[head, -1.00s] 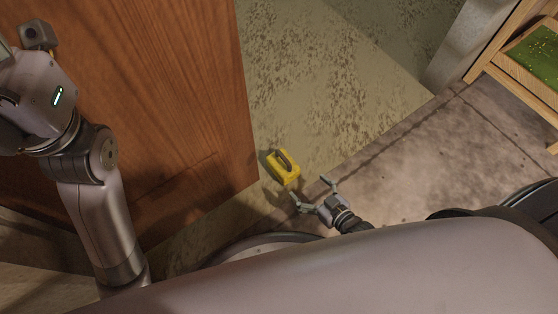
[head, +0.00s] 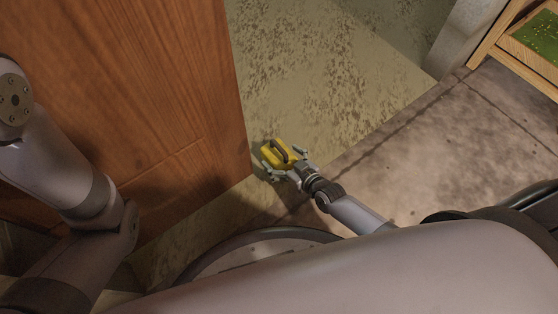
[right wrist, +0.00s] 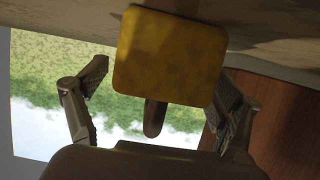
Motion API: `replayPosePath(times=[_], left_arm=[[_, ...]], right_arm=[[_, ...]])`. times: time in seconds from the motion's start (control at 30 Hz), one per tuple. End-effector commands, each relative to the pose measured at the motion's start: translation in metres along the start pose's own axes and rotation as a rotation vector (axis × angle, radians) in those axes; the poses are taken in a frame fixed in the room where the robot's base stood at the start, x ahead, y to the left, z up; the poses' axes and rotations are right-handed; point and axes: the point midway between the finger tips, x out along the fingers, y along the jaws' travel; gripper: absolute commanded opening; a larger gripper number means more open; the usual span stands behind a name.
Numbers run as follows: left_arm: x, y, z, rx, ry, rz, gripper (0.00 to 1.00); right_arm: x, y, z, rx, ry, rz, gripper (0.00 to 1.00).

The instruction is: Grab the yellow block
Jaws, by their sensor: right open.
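A brown wooden door (head: 120,90) stands left of the block. A wooden stand (head: 510,50) with a green panel (head: 540,38) is at the upper right, near a pale post (head: 465,35).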

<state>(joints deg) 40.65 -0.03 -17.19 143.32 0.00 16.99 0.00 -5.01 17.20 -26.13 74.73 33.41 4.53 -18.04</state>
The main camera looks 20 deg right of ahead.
Motion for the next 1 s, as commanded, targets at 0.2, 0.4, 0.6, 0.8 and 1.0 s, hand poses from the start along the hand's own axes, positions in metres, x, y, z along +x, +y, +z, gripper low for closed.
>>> replayPosePath(times=[0.2,0.4,0.6,0.8,1.0], left_arm=[[-0.0151,0.0026,-0.0032,-0.001,-0.006,-0.002,0.40],[-0.0139,0.0023,-0.0027,-0.001,-0.006,-0.002,0.40],[-0.0139,0.0024,-0.0029,-0.001,-0.005,-0.001,0.40],[-0.0139,0.0025,-0.0030,-0.001,-0.005,-0.001,0.40],[-0.0140,0.0026,-0.0030,-0.001,-0.005,-0.001,0.40]], right_arm=[[0.0191,0.0003,0.0002,0.000,0.001,0.001,0.86],[0.0185,0.0001,-0.0009,0.000,0.001,0.001,0.86],[0.0184,0.0000,-0.0007,0.000,0.001,0.001,0.72],[0.0183,0.0000,-0.0006,-0.001,0.000,0.001,0.59],[0.0183,0.0000,-0.0005,-0.001,0.000,0.000,0.46]])
